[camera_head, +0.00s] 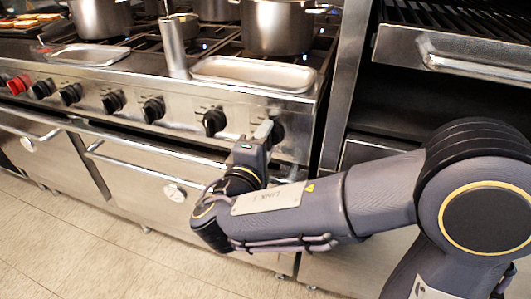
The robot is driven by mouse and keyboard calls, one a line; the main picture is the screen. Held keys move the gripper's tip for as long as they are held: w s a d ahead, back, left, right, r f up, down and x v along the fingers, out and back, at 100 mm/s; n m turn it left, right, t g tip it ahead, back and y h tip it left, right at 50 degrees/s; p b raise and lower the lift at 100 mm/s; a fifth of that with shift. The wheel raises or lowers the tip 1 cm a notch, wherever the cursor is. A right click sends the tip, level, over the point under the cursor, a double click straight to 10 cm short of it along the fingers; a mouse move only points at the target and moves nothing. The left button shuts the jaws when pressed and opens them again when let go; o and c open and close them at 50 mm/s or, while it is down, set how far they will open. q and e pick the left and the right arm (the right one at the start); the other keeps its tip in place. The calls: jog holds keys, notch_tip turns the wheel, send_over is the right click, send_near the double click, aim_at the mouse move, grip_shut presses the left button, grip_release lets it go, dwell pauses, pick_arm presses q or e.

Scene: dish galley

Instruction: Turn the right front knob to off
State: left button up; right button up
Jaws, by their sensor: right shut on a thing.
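The stove's front panel (185,107) carries a row of knobs. The rightmost black knob (278,131), the right front knob, is partly hidden behind my right gripper (265,130). My right gripper is at this knob, shut on it. My right arm reaches in from the right side of the view. The knob's pointer and markings are hidden, so its setting cannot be told. My left gripper is not in view.
Another black knob (214,121) sits close to the left of my gripper. A pot (277,25) stands on the right burner, behind a metal tray (254,73). An oven door handle (150,165) runs below the panel. A rack unit (455,50) stands at the right.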

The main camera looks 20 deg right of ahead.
jog(key=shift+f+m+b, duration=0.1)
jog(key=shift+m+b, duration=0.25)
jog(key=shift+m, duration=0.05)
jog(key=o, duration=1)
jog(key=p+v, duration=0.1)
jog(key=v, duration=0.6)
jog(key=shift+s+a, duration=0.2)
jog(key=shift+s, duration=0.15)
